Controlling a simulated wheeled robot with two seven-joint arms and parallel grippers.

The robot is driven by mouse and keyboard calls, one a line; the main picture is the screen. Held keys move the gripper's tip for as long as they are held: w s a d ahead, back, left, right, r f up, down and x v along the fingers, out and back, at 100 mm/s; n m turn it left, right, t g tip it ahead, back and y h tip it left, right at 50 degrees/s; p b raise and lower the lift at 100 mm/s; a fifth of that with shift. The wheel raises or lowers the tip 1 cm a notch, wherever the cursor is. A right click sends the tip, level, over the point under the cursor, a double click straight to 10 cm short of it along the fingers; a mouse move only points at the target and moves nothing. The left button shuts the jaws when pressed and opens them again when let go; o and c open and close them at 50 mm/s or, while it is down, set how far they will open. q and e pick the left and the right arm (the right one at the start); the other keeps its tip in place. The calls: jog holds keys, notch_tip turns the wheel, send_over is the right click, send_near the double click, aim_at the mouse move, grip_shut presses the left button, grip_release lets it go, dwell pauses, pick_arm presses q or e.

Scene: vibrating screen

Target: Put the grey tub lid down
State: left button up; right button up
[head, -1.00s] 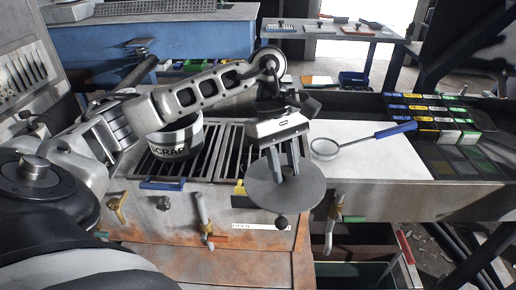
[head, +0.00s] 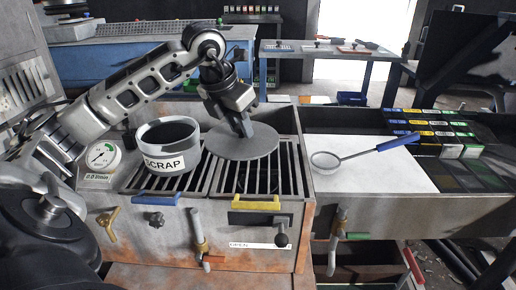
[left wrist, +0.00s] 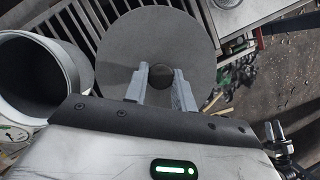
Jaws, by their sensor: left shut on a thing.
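The grey tub lid (head: 241,143) is a flat round disc over the slatted grate, just right of the white tub marked SCRAP (head: 168,146). My left gripper (head: 246,132) is shut on the lid's knob and points down. In the left wrist view the lid (left wrist: 125,50) fills the top middle, with the dark knob between the fingertips (left wrist: 160,80). The open tub shows at its left (left wrist: 68,62). I cannot tell whether the lid touches the grate. My right gripper is not in view.
The slatted grate (head: 206,178) has bare bars around the lid. A blue-handled strainer (head: 327,160) lies on the white sheet (head: 375,172) at the right. A round dial gauge (head: 101,156) stands left of the tub. Several small labelled boxes are at the far right.

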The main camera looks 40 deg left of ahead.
pick_arm(q)
jog(key=w, duration=0.1)
jog(key=w+a+f, duration=0.1)
jog(key=w, duration=0.2)
jog(key=shift+w+a+f+p, duration=0.2)
jog(key=shift+a+f+p, duration=0.1)
jog(key=shift+f, duration=0.1)
jog(key=w+f, duration=0.1)
jog(key=w+a+f, duration=0.1)
jog(key=w+f, duration=0.2)
jog(key=f, duration=0.1)
jog(key=shift+w+a+f, duration=0.25)
jog(key=shift+a, duration=0.15)
jog(key=shift+w+a+f, duration=0.1)
jog(key=shift+w+f, duration=0.2)
jog(key=shift+f, duration=0.1)
notch_tip(320, 180, down, 4)
jog(key=shift+w+a+r+b, duration=0.1)
jog(key=shift+w+r+b, duration=0.05)
jog(key=shift+r+b, duration=0.15)
jog(key=shift+f, duration=0.1)
jog(key=o, duration=1)
